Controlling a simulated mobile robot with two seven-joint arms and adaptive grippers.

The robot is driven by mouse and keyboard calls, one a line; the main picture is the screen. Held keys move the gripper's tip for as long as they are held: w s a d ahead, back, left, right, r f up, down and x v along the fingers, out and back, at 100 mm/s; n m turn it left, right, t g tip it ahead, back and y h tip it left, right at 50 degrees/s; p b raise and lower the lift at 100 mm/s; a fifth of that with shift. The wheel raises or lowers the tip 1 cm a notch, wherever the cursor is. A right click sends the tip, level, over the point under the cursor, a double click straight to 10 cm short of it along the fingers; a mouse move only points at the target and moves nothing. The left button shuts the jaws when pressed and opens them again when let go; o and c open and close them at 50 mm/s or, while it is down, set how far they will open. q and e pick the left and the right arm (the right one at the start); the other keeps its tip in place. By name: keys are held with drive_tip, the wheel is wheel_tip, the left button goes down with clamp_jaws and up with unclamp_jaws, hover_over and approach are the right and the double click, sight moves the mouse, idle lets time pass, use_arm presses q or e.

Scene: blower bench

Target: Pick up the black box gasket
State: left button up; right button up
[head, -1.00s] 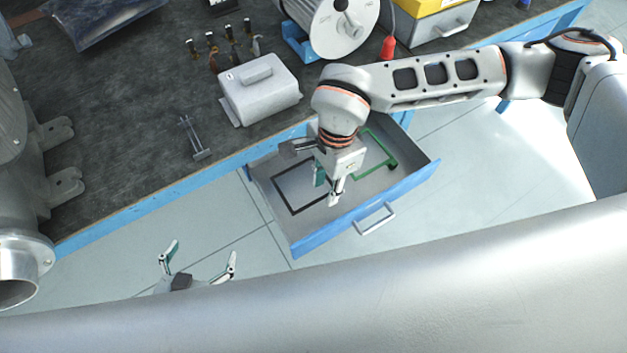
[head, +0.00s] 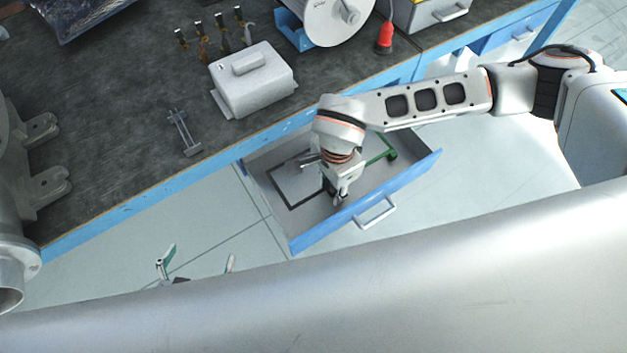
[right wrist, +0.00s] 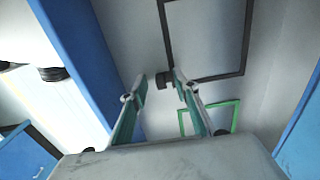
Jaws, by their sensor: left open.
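The black box gasket (head: 280,194) is a thin rectangular frame lying in the open drawer, on its left side in the head view. My right arm hides part of it there. In the right wrist view the black gasket (right wrist: 215,78) shows a small dark tab at its near corner. My right gripper (right wrist: 159,77) is open, and the tab appears between its fingertips; I cannot tell whether they touch it. In the head view my right gripper (head: 334,188) points down into the drawer. My left gripper (head: 200,255) is open and empty, low over the floor, partly hidden.
A green gasket (head: 381,154) lies in the same drawer (head: 375,198), farther right. The drawer's blue front and grey walls surround my right gripper. The workbench above holds a grey box (head: 255,85), a metal bracket (head: 184,132) and a reel (head: 335,18).

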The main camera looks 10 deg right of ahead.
drive_tip(key=shift+r, duration=0.1)
clamp_jaws()
